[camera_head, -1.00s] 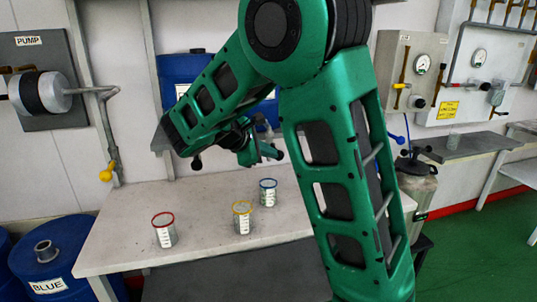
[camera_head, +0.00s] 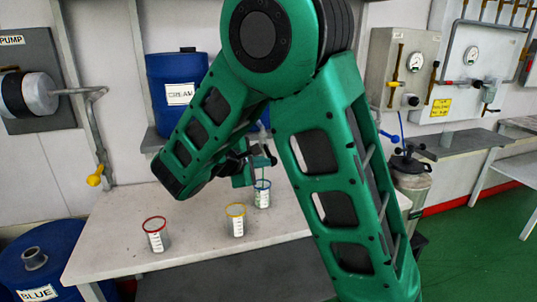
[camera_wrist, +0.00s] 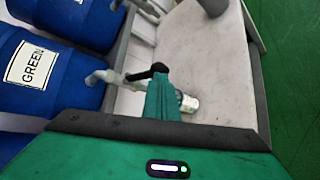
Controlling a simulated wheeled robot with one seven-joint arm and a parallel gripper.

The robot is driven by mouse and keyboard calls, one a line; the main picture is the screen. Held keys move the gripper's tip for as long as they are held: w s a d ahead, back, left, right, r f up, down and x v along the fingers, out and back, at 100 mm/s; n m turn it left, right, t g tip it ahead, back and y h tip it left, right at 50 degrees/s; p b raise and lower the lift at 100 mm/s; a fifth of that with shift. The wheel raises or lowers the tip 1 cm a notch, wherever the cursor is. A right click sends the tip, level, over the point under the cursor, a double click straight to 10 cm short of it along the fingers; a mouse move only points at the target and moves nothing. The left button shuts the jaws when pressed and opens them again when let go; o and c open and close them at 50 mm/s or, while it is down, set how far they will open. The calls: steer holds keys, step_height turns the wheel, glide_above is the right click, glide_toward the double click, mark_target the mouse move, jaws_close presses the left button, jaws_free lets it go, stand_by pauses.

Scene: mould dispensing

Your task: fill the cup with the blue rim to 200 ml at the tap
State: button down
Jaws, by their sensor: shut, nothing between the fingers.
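The cup with the blue rim (camera_head: 262,195) stands upright on the pale bench (camera_head: 195,225), the rightmost of three clear cups. My gripper (camera_head: 258,161) is shut and empty, just above and close to the blue-rimmed cup. In the wrist view my gripper (camera_wrist: 162,85) covers part of that cup. I cannot tell whether they touch.
A red-rimmed cup (camera_head: 156,236) and a yellow-rimmed cup (camera_head: 236,219) stand left of the blue-rimmed one. A drum labelled GREEN (camera_wrist: 42,62) shows in the wrist view.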

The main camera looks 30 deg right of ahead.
steer(key=shift+d+f, duration=0.2)
steer(key=shift+f, duration=0.6)
steer(key=shift+r, duration=0.1)
stand_by(0.5)
steer(key=shift+r, duration=0.8)
steer(key=shift+a, duration=0.1)
steer(key=v, duration=1.4)
steer(key=shift+w, duration=0.1)
